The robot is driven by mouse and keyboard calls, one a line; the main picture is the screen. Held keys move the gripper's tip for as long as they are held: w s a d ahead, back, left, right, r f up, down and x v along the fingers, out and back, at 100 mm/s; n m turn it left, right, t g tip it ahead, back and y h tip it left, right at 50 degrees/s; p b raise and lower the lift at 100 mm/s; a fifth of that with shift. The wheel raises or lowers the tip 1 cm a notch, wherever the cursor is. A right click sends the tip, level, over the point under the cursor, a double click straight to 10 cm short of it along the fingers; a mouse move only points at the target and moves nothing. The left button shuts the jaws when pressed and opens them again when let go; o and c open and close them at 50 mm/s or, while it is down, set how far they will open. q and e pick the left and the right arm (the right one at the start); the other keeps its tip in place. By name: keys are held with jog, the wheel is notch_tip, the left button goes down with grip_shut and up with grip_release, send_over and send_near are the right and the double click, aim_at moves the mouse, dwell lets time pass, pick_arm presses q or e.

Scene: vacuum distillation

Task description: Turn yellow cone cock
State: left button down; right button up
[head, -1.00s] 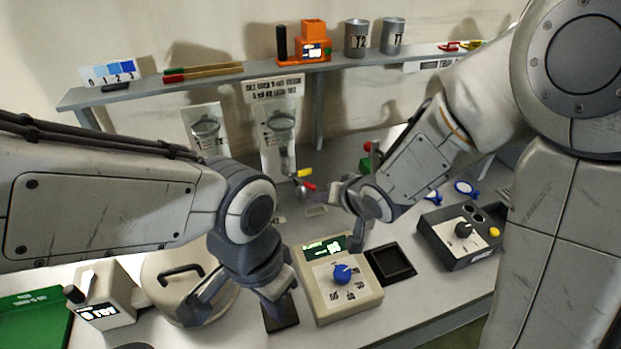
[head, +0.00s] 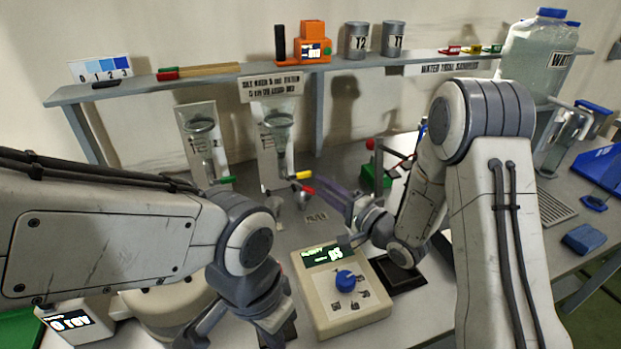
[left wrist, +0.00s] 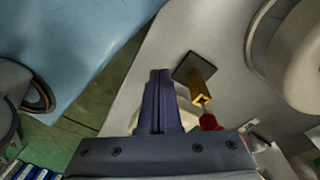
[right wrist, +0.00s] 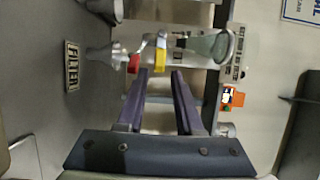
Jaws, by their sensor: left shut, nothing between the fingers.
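The yellow cock handle (head: 301,175) is at the outlet of the right-hand funnel (head: 277,127), with a red handle (head: 305,190) just below it. My right gripper (head: 330,195) is open beside them, to their right. In the right wrist view the yellow handle (right wrist: 160,58) and the red one (right wrist: 133,64) lie just beyond the two spread fingertips (right wrist: 160,72), with nothing held. Whether a finger touches the yellow handle I cannot tell. My left gripper (left wrist: 158,72) is shut and empty; in the head view it is low at the left and partly cut off.
A beige control box with a blue knob (head: 345,281) stands in front. A second funnel stand (head: 201,140) with a green handle (head: 222,181) is at left. A FILTER label (right wrist: 72,65) lies nearby. The back shelf (head: 160,86) holds an orange device (head: 303,45) and two cans.

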aim_at(305, 176)
jog(key=x, duration=0.5)
jog(key=shift+w+a+p, duration=0.1)
jog(key=shift+w+p, duration=0.05)
jog(key=shift+p, duration=0.15)
grip_shut()
